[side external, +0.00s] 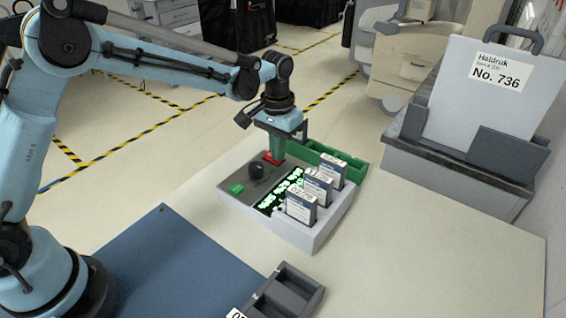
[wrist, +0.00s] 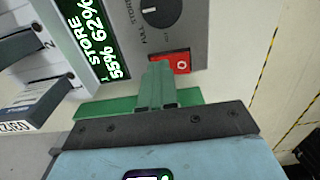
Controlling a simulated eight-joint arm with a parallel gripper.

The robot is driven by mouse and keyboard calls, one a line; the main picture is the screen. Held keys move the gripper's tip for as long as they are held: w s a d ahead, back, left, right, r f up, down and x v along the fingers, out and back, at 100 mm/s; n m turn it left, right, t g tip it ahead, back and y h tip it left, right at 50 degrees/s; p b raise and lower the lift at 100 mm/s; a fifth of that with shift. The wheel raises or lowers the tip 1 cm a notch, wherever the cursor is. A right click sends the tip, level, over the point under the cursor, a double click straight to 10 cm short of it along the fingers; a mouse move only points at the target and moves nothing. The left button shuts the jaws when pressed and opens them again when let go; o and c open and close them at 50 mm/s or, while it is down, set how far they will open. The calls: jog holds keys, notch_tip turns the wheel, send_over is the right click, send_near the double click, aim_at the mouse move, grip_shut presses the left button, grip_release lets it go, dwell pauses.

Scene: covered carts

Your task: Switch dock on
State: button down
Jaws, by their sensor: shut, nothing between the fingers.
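The dock (side external: 290,234) is a light grey box on the pale table in the side view. Its dark panel has a red switch (side external: 268,157), a black knob (side external: 256,171) and a green button (side external: 236,188). The dock's display (side external: 272,201) is lit with green text; in the wrist view the display (wrist: 88,30) reads STORE, 55%, 62%. There the red switch (wrist: 184,62) shows a white O mark. My gripper (side external: 276,160) is shut and empty, its green fingers pointing down at the switch. The fingertips (wrist: 157,68) overlap the switch's left part; I cannot tell whether they touch it.
Several labelled cartridges (side external: 300,208) stand in the dock's slots. A green tray (side external: 345,170) lies behind the dock. A dark grey tray (side external: 288,292) and blue mat (side external: 165,262) are in front. A grey stand (side external: 440,170) holds a sign at right. The table's right part is clear.

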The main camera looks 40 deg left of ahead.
notch_tip(320, 180, up, 7)
dwell(0.9)
jog(key=s+a+r+t, duration=0.35)
jog(key=s+r, duration=0.25)
jog(key=s, duration=0.3)
jog(key=s+a+f+t, duration=0.1)
jog(key=s+a+t, duration=0.1)
jog(key=s, duration=0.3)
jog(key=s+a+f+t, duration=0.1)
jog(key=s+a+f, duration=0.1)
jog(key=s, duration=0.3)
jog(key=shift+f+t, duration=0.25)
jog(key=shift+t, duration=0.1)
